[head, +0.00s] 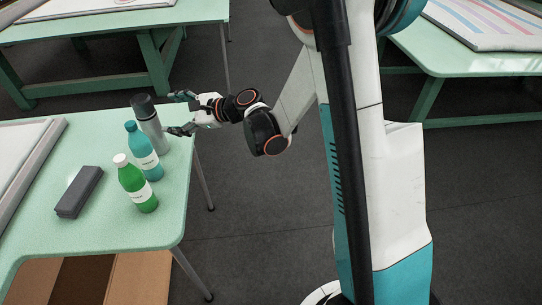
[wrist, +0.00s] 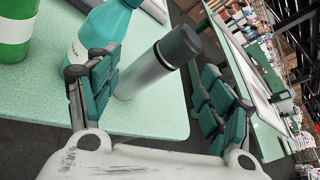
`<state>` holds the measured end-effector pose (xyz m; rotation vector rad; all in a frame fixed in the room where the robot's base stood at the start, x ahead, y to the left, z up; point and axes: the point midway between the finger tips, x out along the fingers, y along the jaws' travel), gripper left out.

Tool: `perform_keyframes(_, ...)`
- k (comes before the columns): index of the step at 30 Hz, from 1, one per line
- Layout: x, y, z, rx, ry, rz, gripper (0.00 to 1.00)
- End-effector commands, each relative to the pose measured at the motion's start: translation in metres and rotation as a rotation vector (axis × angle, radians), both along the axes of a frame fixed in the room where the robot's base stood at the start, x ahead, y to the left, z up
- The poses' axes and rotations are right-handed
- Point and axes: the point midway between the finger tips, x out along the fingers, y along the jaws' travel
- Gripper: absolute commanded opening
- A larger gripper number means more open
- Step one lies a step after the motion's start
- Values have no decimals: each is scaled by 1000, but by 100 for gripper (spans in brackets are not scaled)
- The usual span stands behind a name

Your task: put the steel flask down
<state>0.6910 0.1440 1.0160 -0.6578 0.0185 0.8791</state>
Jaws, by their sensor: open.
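The steel flask (head: 151,127), a grey cylinder with a dark cap, stands on the pale green table near its right edge. In the wrist view the flask (wrist: 146,76) shows between the two fingers, beyond them, nearer the left one. My gripper (head: 181,113) is open at the right side of the flask, one finger to the far side and one to the near side. In the wrist view a clear gap shows between the flask and the right finger of my gripper (wrist: 158,88). Whether the left finger touches the flask I cannot tell.
A teal bottle (head: 143,153) stands close in front of the flask, and a green bottle (head: 136,187) stands nearer. A dark grey case (head: 79,192) lies left of them. A framed panel (head: 22,170) lies along the table's left. The table's near right part is clear.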

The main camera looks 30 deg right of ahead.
Motion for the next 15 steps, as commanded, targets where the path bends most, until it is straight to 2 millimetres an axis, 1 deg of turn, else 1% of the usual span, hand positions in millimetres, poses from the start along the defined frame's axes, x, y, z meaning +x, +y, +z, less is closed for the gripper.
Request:
perform_keyframes(1,-10,-1,10,-73,-27,17,73)
perform_keyframes(6,-45,-8,32,-340,-129,89,73)
perform_keyframes(11,-83,-20,48,-589,-217,174,73)
perform_keyframes(15,-119,-33,59,-803,-289,263,73)
